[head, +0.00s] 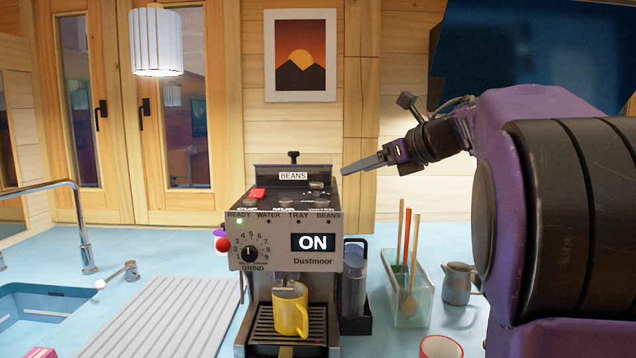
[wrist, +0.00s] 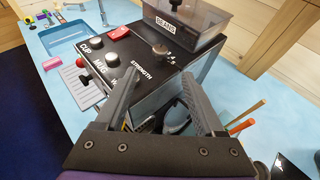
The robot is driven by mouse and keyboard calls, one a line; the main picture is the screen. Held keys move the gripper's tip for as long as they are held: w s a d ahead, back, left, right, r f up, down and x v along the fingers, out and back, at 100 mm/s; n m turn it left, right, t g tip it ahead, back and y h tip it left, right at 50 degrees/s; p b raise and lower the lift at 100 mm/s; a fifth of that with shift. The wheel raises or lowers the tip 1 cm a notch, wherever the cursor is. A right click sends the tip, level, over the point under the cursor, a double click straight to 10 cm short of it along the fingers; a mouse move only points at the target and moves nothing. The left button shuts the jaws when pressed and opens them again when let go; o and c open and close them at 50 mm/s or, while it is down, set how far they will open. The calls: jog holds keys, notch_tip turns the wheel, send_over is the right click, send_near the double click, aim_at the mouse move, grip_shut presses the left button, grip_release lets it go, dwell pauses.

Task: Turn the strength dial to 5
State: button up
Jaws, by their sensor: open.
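The coffee machine (head: 312,262) stands on the blue counter with its display reading ON. Its strength dial (wrist: 160,50) is a small metal knob on the black top panel, beside the word STRENGTH; in the head view the knob (head: 316,185) shows at the top right of the machine. Its setting is too small to read. My gripper (wrist: 161,74) is open and empty, its fingers apart on the near side of the dial and not touching it. In the head view my gripper (head: 362,165) is just right of and above the machine's top.
A bean hopper (wrist: 183,30) stands behind the dial. A red switch (wrist: 125,33) and the cup and mug buttons are to its left. A separate grind dial (head: 249,253) is on the front. A yellow mug (head: 290,312) sits under the spout. A clear bin with utensils (head: 421,305) stands right.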

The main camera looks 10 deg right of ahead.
aim_at(317, 183)
jog(key=x, duration=1.2)
jog(key=shift+a+r, duration=0.1)
jog(key=shift+c, duration=0.2)
grip_shut()
